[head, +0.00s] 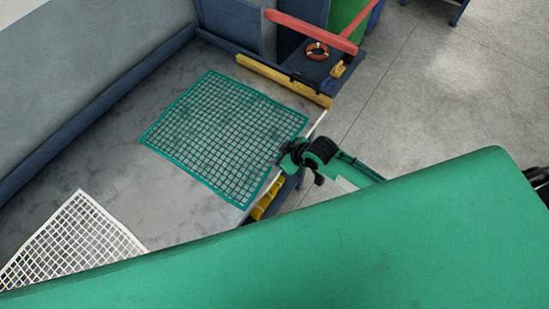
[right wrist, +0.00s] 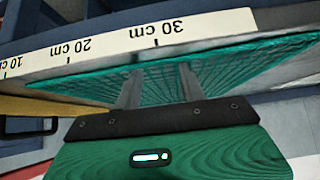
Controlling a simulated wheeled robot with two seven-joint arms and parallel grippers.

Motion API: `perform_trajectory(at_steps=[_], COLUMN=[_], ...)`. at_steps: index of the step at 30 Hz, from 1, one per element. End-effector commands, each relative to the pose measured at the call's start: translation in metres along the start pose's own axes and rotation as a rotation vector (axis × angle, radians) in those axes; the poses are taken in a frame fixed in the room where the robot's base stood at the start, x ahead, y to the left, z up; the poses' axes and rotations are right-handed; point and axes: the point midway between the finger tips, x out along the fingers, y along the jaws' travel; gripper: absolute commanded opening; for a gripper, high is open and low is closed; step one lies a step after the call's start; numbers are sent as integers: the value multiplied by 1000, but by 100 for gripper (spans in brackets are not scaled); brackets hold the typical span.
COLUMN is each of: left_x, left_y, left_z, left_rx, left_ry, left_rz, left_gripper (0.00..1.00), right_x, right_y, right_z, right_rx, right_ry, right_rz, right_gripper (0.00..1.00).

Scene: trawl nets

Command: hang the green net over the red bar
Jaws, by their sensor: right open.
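The green net (head: 228,130) lies flat and spread out on the grey table, and it also shows along the table edge in the right wrist view (right wrist: 240,62). My right gripper (head: 286,158) is at the table's right edge, beside the net's right side. In the right wrist view its two fingers (right wrist: 160,88) are apart and reach towards the net's edge; I cannot tell whether they touch it. The red bar (head: 312,31) is at the top of the head view, beyond the table's far end. My left gripper is not in view.
A white net (head: 75,240) lies at the table's lower left. A yellow strip (head: 283,81) runs along the far edge. A red and white ring (head: 317,51) is on a dark shelf below the bar. A ruler strip (right wrist: 120,42) lines the table edge.

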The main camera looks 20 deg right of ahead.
Motion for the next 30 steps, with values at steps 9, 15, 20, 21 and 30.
perform_trajectory(at_steps=[9,15,20,21,30], left_x=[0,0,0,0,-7], left_y=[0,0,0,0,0], left_z=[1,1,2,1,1], left_rx=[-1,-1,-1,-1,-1], left_ry=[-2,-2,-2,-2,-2], left_rz=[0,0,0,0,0], left_gripper=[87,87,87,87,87], right_x=[1,2,2,2,-4], right_y=[-1,-1,-1,-1,-1], right_z=[2,3,3,3,-1], right_rx=[1,1,1,1,1], right_ry=[-4,-5,-6,-6,-7], right_rz=[-1,-1,-1,-1,-1], right_gripper=[35,15,0,0,0])
